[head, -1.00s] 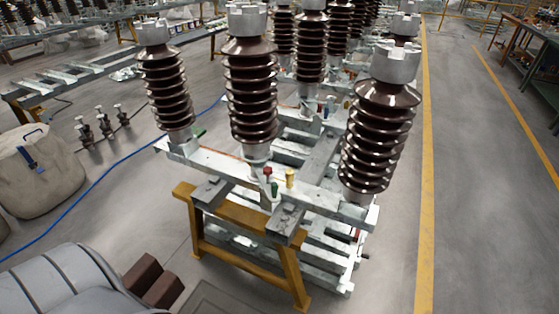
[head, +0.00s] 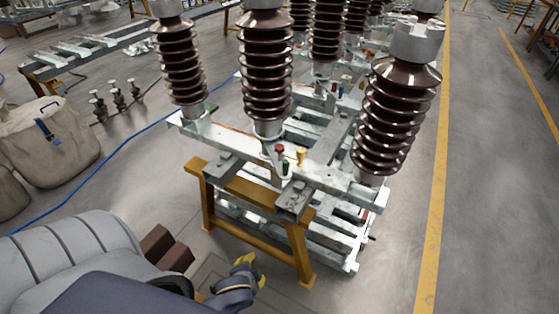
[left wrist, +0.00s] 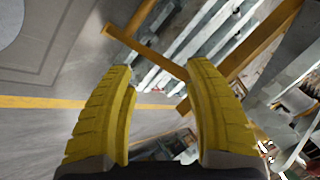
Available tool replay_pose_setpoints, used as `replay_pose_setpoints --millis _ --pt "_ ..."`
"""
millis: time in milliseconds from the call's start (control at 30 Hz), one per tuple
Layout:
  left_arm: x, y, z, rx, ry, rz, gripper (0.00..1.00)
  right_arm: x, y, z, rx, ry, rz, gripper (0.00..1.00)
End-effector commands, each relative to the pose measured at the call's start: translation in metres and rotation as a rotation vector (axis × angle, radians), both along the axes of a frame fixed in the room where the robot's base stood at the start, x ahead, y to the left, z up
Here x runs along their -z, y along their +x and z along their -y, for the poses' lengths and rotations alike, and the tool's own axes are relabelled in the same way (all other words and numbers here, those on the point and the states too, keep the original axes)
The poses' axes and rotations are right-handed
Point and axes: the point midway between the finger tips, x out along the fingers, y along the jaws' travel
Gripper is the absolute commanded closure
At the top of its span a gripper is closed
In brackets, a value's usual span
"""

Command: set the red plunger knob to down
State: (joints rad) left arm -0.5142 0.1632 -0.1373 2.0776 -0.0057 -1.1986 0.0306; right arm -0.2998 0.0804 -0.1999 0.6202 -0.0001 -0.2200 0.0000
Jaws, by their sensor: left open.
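The red plunger knob (head: 279,149) stands on the steel frame (head: 330,178) near its front, between the front insulators. It is small in the head view, and I cannot tell whether it is up or down. A yellow knob (head: 301,156) stands to its right, and a green one (head: 285,168) sits just below it. My left gripper (head: 249,264) is low in front of the yellow trestle, well apart from the knobs. In the left wrist view its yellow fingers (left wrist: 164,110) are open with nothing between them. The right gripper is not in view.
Tall brown insulators (head: 266,75) rise around the knobs. The yellow trestle (head: 255,187) carries the frame. A tan bag (head: 45,140) stands at the left, with a blue cable (head: 108,168) on the floor beside it. The floor to the right is clear.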

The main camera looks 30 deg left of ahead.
Motion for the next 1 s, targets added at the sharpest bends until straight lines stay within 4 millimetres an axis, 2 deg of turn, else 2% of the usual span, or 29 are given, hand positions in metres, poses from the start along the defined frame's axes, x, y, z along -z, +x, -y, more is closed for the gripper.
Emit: replay_pose_setpoints --millis 100,300,667,867,1000 --pt "-0.04 0.016 -0.013 0.011 0.008 0.09 0.47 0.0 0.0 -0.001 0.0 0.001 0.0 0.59" --pt "-0.078 0.043 -0.025 0.041 -0.033 0.237 0.47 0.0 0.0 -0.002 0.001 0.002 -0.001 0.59" --pt "-0.112 0.097 -0.043 0.147 -0.214 0.469 0.47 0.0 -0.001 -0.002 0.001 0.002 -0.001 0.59" --pt "-0.13 0.128 -0.064 0.238 -0.392 0.584 0.47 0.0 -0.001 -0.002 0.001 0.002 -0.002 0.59" --pt "-0.147 0.144 -0.086 0.299 -0.527 0.637 0.47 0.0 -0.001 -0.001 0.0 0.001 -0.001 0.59"
